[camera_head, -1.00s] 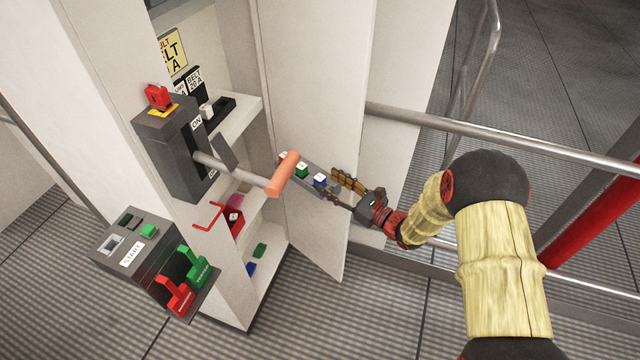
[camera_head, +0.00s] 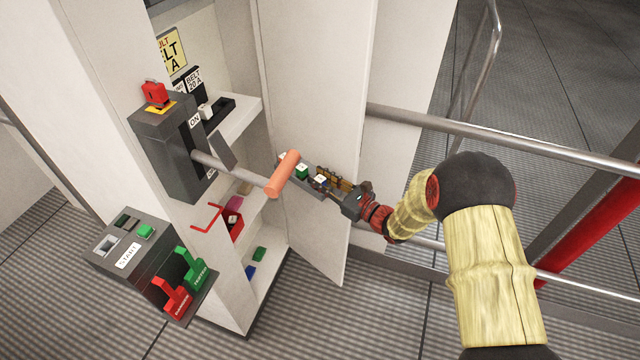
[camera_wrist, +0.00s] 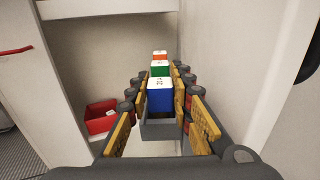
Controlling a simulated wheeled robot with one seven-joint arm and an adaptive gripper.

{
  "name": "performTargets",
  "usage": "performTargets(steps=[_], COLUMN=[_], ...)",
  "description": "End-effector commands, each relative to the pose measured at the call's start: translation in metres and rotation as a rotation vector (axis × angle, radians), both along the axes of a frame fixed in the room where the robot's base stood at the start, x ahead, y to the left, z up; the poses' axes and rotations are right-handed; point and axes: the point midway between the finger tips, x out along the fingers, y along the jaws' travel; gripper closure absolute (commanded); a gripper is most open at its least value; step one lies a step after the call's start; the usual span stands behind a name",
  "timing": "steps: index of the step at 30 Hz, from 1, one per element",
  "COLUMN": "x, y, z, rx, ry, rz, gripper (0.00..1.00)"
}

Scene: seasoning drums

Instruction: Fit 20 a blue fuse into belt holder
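The blue fuse (camera_wrist: 160,97), with a white marked top, sits in a grey rack (camera_wrist: 162,130) on the cabinet door. In the head view the fuse (camera_head: 320,181) is partly hidden by my gripper (camera_head: 331,180). In the wrist view my gripper (camera_wrist: 163,82) is open, with one yellow-padded finger on each side of the blue fuse. I cannot tell whether the pads touch it.
A green fuse (camera_wrist: 160,69) and an orange one (camera_wrist: 159,54) stand farther along the rack. An orange-handled lever (camera_head: 283,174) juts out left of the rack. A red bin (camera_head: 233,226) sits on a lower shelf. A metal rail (camera_head: 500,138) runs behind my arm.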

Motion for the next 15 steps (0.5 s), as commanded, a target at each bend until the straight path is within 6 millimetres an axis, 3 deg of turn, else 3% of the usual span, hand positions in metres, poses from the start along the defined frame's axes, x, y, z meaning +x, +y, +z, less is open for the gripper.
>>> performTargets(steps=[9,15], x=[-0.0001,-0.0001], y=[0.0000,-0.0001], z=[-0.0002,-0.0001], rx=[0.000,0.000], ry=[0.000,0.000], rz=[0.000,0.000], gripper=[1.00,1.00])
